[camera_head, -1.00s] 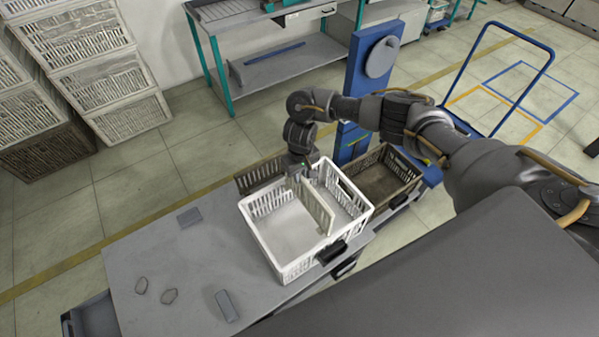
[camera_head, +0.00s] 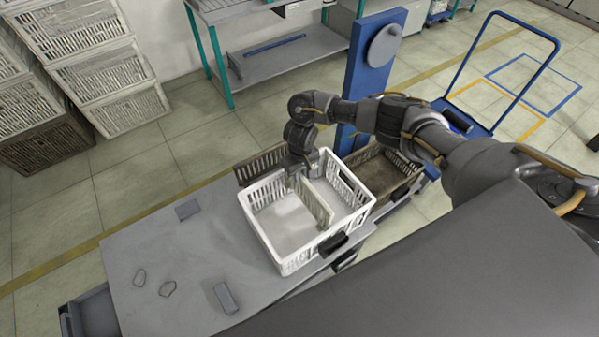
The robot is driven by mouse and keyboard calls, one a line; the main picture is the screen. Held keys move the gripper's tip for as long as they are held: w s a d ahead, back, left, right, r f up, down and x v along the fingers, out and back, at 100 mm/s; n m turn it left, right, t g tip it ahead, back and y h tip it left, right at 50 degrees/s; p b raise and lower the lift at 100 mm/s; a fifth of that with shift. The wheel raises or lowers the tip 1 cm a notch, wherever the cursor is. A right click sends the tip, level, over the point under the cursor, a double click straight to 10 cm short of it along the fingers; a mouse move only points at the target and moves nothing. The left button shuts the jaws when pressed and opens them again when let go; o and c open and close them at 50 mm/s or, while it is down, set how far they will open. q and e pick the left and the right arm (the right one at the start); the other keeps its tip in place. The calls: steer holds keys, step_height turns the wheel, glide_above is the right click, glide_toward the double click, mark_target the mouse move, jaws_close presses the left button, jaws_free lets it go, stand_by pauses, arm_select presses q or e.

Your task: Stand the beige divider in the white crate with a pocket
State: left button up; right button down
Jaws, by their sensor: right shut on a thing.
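The white crate (camera_head: 263,237) stands on the grey table, at its right end in the picture. The beige divider (camera_head: 317,205) is upright inside the crate and crosses it between the far and near walls, splitting it into a larger left part and a smaller right part. My right gripper (camera_head: 297,181) reaches down at the crate's far side and is shut on the divider's far end. Its fingertips are small and partly hidden. I cannot tell whether the divider's lower edge sits in a pocket or touches the crate floor. My left gripper is not in view.
A brown crate (camera_head: 380,178) stands behind the white crate at right. A black handle (camera_head: 333,244) is at the white crate's near side.

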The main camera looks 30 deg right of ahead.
steer(key=b, duration=0.2)
glide_above(300, 193)
steer(key=w, duration=0.1)
steer(key=shift+d+f, duration=0.15)
steer(key=shift+f, duration=1)
steer(key=shift+d+f, duration=0.15)
steer(key=shift+f, duration=1)
steer(key=shift+f+b, duration=1.55)
steer(key=shift+f, duration=1.5)
steer(key=shift+f+b, duration=0.8)
steer(key=shift+f, duration=0.3)
steer(key=c, duration=1.3)
jaws_free()
